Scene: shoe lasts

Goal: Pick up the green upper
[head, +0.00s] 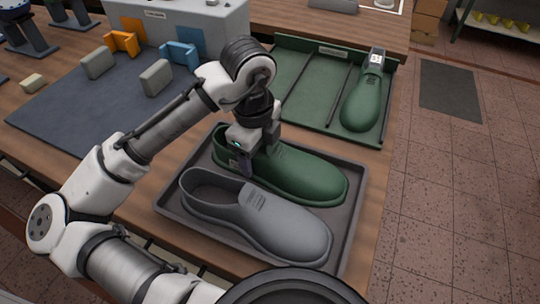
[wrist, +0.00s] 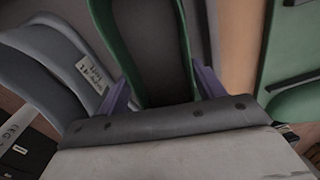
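The green upper (head: 295,172) lies in the grey tray (head: 349,203), behind the grey upper (head: 265,215), with its toe to the right. My gripper (head: 245,163) is down at its heel end and hides part of the opening. In the wrist view, the two purple fingers of my gripper (wrist: 162,84) stand apart, one on each side of the green upper (wrist: 186,60). They are close to its sides; firm contact does not show. The grey upper (wrist: 52,62), with a white label, is beside the left finger.
A green tray (head: 297,85) with dividers holds a green last (head: 362,104) at the back right. A dark mat (head: 60,114) with grey blocks, an orange holder (head: 122,42) and a blue holder (head: 180,53) lies at left. The table's right edge is close to the grey tray.

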